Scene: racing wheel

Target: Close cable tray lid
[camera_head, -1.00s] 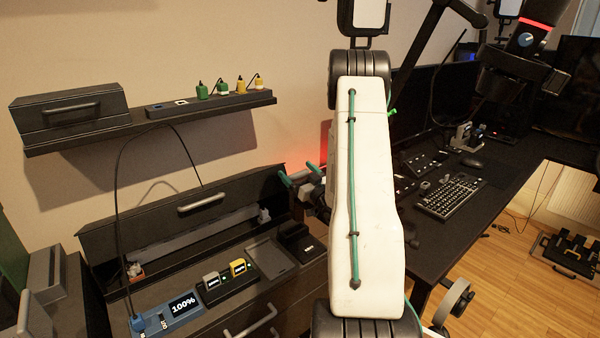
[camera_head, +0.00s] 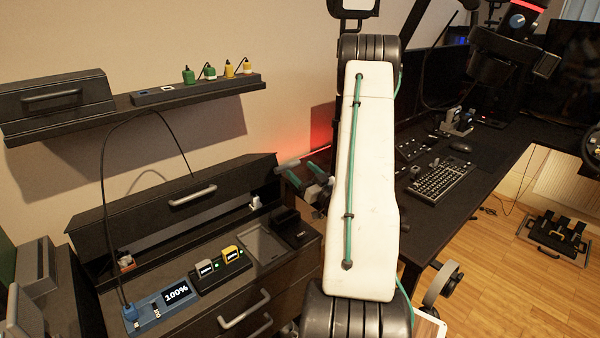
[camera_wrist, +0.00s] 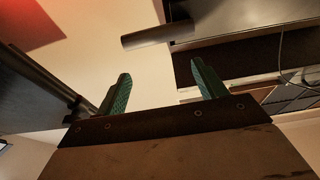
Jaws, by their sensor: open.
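The cable tray lid (camera_head: 120,215) is a long dark panel with a light bar handle (camera_head: 192,195). It stands raised along the back of the cabinet top, against the wall side. The open tray (camera_head: 185,228) shows a pale interior below it. My gripper (camera_head: 308,182), with teal fingers, is just right of the lid's right end and apart from the handle, partly hidden by my white arm. In the wrist view my gripper (camera_wrist: 160,80) is open, with nothing between the fingers. A grey bar (camera_wrist: 157,37) lies beyond the fingertips there; I cannot tell whether it is the handle.
A wall shelf (camera_head: 200,92) with plugs and a handled box (camera_head: 55,97) hangs above the tray. A blue device (camera_head: 160,308) with a black cable and a charger (camera_head: 222,270) sit on the cabinet in front. A desk with a keyboard (camera_head: 442,183) is at the right.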

